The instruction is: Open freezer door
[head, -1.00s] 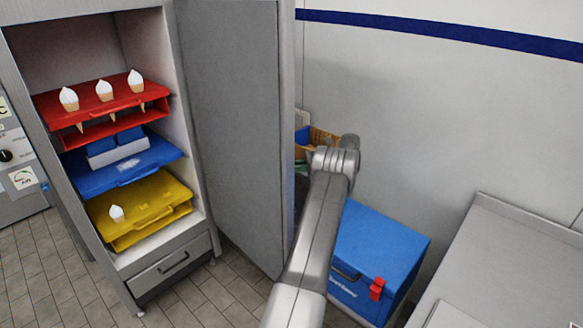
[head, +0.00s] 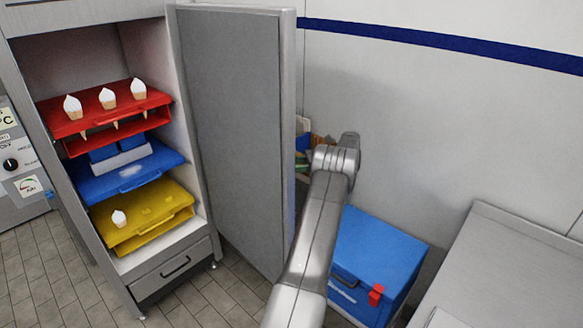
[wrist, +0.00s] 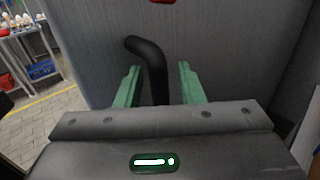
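The freezer door (head: 235,130) stands wide open to the right of the freezer cabinet (head: 70,50). Inside are a red tray (head: 75,127) with several white-topped cones, a blue tray (head: 90,190) and a yellow tray (head: 110,238) with one cone. My gripper is hidden in the head view, behind the open door. In the wrist view my gripper (wrist: 158,85) has its two green fingers spread apart. A black curved door handle (wrist: 150,62) stands between the fingers, with a gap on both sides. Contact with the handle cannot be made out.
A blue cooler box (head: 375,260) sits on the floor right of my arm. A grey counter (head: 510,260) fills the lower right. A drawer (head: 172,268) is under the cabinet. The wrist view shows a table (wrist: 25,35) with colourful items at the far left.

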